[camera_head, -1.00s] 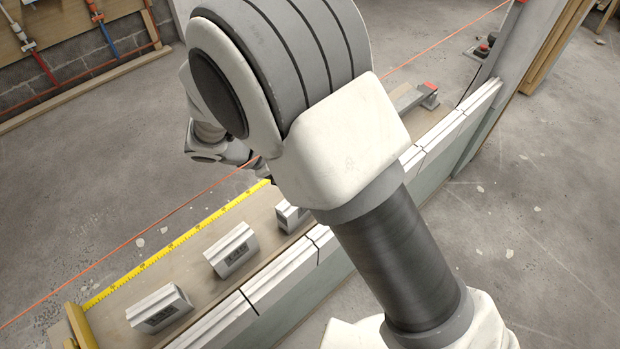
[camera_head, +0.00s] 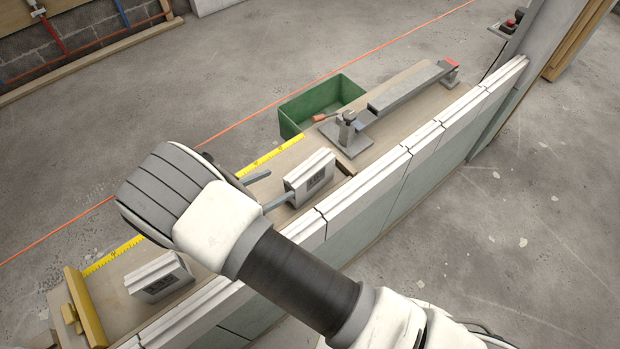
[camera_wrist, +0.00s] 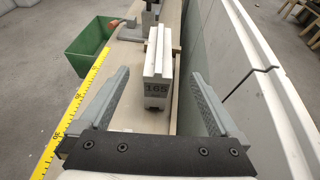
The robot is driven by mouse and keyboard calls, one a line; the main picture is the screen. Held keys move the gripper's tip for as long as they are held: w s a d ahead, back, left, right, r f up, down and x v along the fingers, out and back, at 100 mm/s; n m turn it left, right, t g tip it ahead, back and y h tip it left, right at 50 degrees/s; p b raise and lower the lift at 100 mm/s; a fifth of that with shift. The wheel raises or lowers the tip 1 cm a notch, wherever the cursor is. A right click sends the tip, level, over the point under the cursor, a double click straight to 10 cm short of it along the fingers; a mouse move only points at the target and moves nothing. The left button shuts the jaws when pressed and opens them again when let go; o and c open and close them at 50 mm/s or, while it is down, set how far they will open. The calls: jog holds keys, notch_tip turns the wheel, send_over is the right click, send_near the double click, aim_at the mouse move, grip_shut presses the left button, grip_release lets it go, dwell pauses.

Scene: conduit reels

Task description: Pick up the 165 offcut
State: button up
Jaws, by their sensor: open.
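The 165 offcut (camera_wrist: 158,88) is a pale grey length of trunking with a stepped top and "165" on its near end. It lies on the bench board in the wrist view, centred between my open fingers, with a gap on each side. In the head view the offcut (camera_head: 313,180) lies just right of my gripper (camera_head: 280,184). One fingertip looks very close to its left end; I cannot tell if they touch. My gripper is open and empty. Its palm is hidden behind my arm in the head view.
Another offcut (camera_head: 160,277) lies on the left, near a yellow wooden stop (camera_head: 86,310). A yellow tape (camera_wrist: 72,122) runs along the bench edge. A green bin (camera_head: 322,104) stands behind the bench. A grey clamp (camera_head: 347,130) and long bar stand beyond the offcut. White trunking (camera_head: 400,170) borders the front.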

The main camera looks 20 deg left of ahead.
aim_at(301, 171)
jog(key=b+x, duration=0.3)
jog(key=x, duration=0.9)
jog(key=shift+w+d+f, duration=0.1)
jog(key=shift+w, duration=0.2)
jog(key=shift+c, duration=0.3)
grip_shut()
